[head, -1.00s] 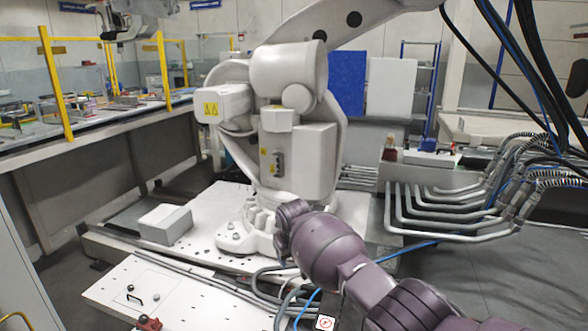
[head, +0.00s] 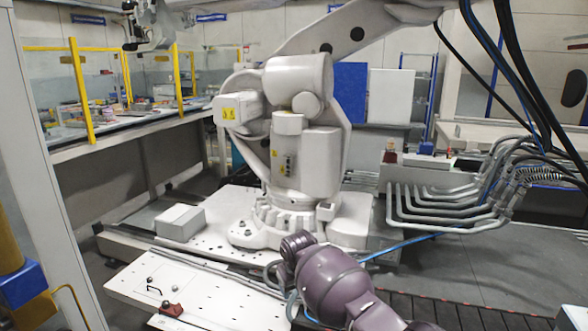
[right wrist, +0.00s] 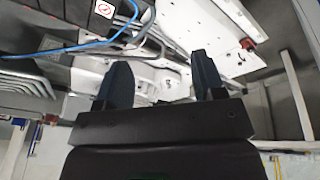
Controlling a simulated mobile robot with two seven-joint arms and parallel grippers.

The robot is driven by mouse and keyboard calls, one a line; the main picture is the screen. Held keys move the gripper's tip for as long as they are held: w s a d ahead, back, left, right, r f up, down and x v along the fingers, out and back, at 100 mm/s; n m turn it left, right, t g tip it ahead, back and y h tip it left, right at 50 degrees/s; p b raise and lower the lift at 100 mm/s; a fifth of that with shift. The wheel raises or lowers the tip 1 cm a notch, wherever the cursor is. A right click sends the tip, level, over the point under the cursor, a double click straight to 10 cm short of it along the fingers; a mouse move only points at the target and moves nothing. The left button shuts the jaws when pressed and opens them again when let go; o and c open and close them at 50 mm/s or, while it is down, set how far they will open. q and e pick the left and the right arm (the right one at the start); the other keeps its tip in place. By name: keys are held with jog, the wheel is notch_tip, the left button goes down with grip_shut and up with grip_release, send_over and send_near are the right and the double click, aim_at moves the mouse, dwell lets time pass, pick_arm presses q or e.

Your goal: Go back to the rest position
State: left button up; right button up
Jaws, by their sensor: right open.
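A purple-grey arm of mine (head: 335,285) comes in from the bottom right of the head view, in front of the white machine's base. Its gripper does not show there. In the right wrist view my right gripper (right wrist: 162,85) has its two dark fingers apart with nothing between them. The white track plate and machine base show beyond the fingers. My left gripper is not in either view.
A large white industrial robot (head: 300,150) stands on a white track platform (head: 180,285). Bent grey conduits (head: 450,205) and hanging cables are at the right. A long workbench (head: 110,140) with yellow posts is at the left.

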jog(key=s+d+f+m, duration=0.1)
jog(key=s+d+f, duration=0.4)
jog(key=s, duration=0.4)
jog(key=s+d+f+m+g+y, duration=0.1)
jog(key=s+d+f, duration=0.35)
jog(key=s, duration=0.35)
jog(key=s+d+f, duration=0.4)
jog(key=s+f, duration=0.1)
jog(key=s, duration=0.4)
jog(key=s+d+r+m+h, duration=0.1)
jog(key=s+d+r, duration=0.3)
jog(key=s, duration=0.6)
jog(key=s+d+r+m, duration=0.1)
jog(key=s+d+r, duration=0.3)
jog(key=s, duration=0.5)
jog(key=s+d+r+m+h, duration=0.1)
jog(key=s+d+r, duration=0.1)
jog(key=s+d, duration=0.6)
jog(key=w+a+f+t+p, duration=0.1)
jog(key=w+a+f+t, duration=0.1)
jog(key=w+f+t, duration=0.4)
jog(key=shift+w+a+f+n+t+y, duration=0.2)
jog(key=shift+w+a+n+t+y, duration=0.2)
jog(key=shift+w+t, duration=0.75)
jog(key=shift+s, duration=0.15)
